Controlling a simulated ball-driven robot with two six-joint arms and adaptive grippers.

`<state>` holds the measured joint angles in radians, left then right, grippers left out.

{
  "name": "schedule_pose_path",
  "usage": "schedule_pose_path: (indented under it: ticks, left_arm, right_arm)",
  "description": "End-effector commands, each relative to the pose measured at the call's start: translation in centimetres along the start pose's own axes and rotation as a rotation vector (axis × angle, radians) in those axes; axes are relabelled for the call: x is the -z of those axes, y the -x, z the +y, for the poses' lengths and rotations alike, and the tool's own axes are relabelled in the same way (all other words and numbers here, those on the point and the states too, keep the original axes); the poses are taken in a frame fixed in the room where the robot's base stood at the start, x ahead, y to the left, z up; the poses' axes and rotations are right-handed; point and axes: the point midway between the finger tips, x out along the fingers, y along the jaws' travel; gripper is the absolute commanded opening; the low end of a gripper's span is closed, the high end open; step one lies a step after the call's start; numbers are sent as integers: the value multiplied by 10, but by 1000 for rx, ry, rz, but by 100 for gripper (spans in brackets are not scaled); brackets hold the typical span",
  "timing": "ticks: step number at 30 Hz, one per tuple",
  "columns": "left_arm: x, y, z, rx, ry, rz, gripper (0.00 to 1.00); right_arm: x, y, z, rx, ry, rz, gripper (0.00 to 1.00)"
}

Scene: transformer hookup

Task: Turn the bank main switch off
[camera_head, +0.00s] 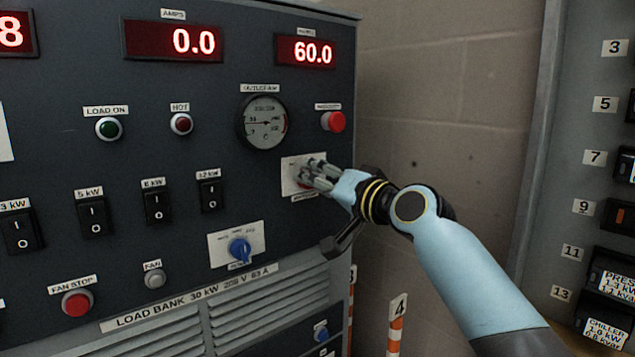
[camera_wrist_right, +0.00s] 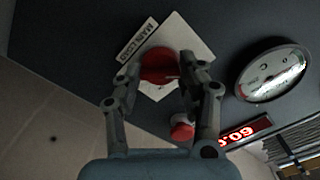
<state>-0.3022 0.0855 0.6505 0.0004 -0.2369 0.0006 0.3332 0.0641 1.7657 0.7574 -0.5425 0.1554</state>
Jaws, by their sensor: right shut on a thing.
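The bank main switch is a red rotary knob (camera_wrist_right: 158,65) on a white square plate (camera_wrist_right: 190,35), with a label beside it in the right wrist view. In the head view the plate (camera_head: 289,165) is at the right side of the dark load bank panel, and the knob is mostly hidden behind the fingers. My right gripper (camera_head: 314,177) comes in from the right and is shut on the knob. In the right wrist view its fingers (camera_wrist_right: 160,72) are on either side of the red knob. My left gripper is not in view.
A red button (camera_head: 334,121) and a round gauge (camera_head: 263,122) sit above the switch. A blue selector knob (camera_head: 239,249) is below left. Several black rocker switches (camera_head: 156,205) are to the left. A grey breaker cabinet (camera_head: 590,130) stands right, beyond a block wall (camera_head: 450,90).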

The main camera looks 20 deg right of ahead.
Motion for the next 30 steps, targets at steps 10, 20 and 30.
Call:
schedule_pose_path:
  ticks: [10, 20, 30]
  left_arm:
    - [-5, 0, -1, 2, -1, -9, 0]
    - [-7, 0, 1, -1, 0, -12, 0]
    - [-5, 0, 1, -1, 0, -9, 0]
  right_arm:
    - [-2, 0, 1, -2, -1, -4, 64]
    - [-2, 17, 2, -3, 1, -2, 64]
    - [-2, 91, 2, -4, 3, -6, 64]
